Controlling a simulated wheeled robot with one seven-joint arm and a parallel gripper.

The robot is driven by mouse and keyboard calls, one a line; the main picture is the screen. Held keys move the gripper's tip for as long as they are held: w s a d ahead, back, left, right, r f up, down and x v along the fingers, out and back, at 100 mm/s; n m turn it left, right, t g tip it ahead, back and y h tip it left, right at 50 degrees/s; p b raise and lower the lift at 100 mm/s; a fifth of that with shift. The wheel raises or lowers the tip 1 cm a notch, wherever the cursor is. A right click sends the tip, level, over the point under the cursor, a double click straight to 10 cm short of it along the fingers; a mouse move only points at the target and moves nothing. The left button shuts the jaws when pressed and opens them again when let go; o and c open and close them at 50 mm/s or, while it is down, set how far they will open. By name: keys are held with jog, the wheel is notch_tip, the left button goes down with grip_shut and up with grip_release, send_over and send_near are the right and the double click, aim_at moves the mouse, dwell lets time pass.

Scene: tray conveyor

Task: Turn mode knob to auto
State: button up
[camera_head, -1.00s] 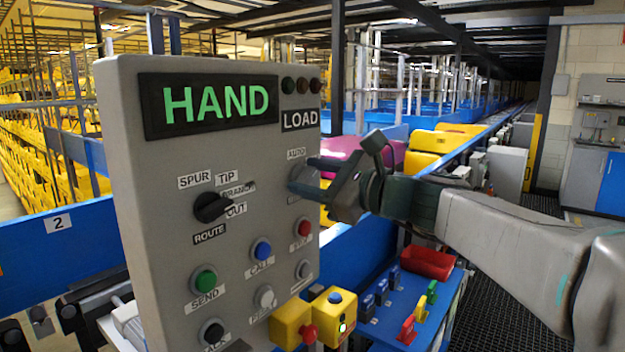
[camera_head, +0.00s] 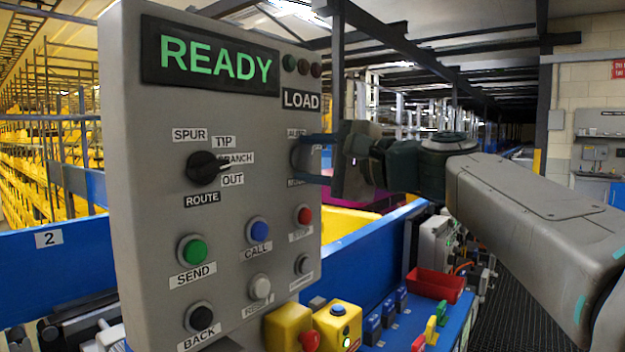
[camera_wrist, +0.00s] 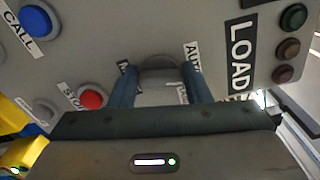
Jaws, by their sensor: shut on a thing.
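The grey control panel (camera_head: 135,200) stands at the left in the head view, and its display (camera_head: 210,62) reads READY in green. The mode knob (camera_head: 297,158) is on the panel's right side, under the AUTO label (camera_head: 296,132). My gripper (camera_head: 315,158) is shut on this knob. In the wrist view, the two blue fingers of my gripper (camera_wrist: 158,88) lie on either side of the grey knob (camera_wrist: 160,65). The AUTO label (camera_wrist: 192,58) shows beside the right finger. A second label by the left finger is partly hidden. The knob's pointer is hard to make out.
The route knob (camera_head: 205,168) sits left on the panel. Below are the green SEND (camera_head: 193,251), blue CALL (camera_head: 258,230) and red (camera_head: 304,215) buttons. A yellow button box (camera_head: 337,325) and a red tray (camera_head: 436,284) lie below right.

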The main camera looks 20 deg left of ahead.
jog(key=shift+f+n+b, duration=0.15)
jog(key=shift+n+b, duration=0.8)
jog(key=shift+n, duration=0.25)
jog(key=o, duration=1)
jog(key=b+v, duration=0.1)
jog(key=v, duration=1.3)
jog(key=shift+a, duration=0.1)
